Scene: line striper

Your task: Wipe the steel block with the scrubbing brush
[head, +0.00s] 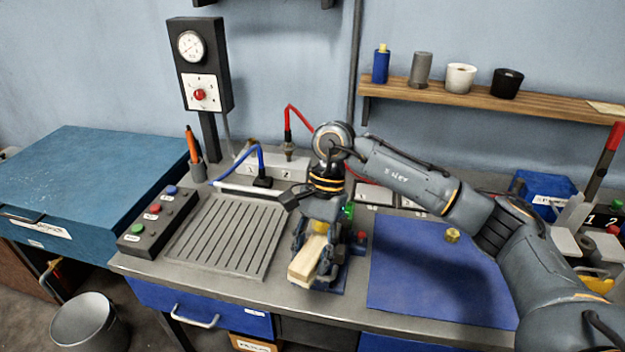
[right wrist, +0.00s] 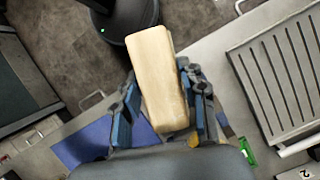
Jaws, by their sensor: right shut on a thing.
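My right gripper (head: 316,252) points down over the front middle of the bench. Its fingers are shut on a pale, wood-coloured block, which I take to be the scrubbing brush (head: 306,260). In the right wrist view the brush (right wrist: 160,75) lies lengthwise between the two blue-padded fingers (right wrist: 160,112) and sticks out past them. No bristles show. I cannot pick out the steel block for sure; it may be hidden below or behind the gripper. Whether the brush touches anything beneath it, I cannot tell. My left gripper is not in view.
A ribbed grey plate (head: 228,236) and a button box (head: 158,222) lie left of the gripper. A blue mat (head: 420,285) with a small brass piece (head: 452,235) lies right. A red-knobbed part (head: 361,237) stands close beside the gripper. Cables and a socket strip (head: 240,166) are behind.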

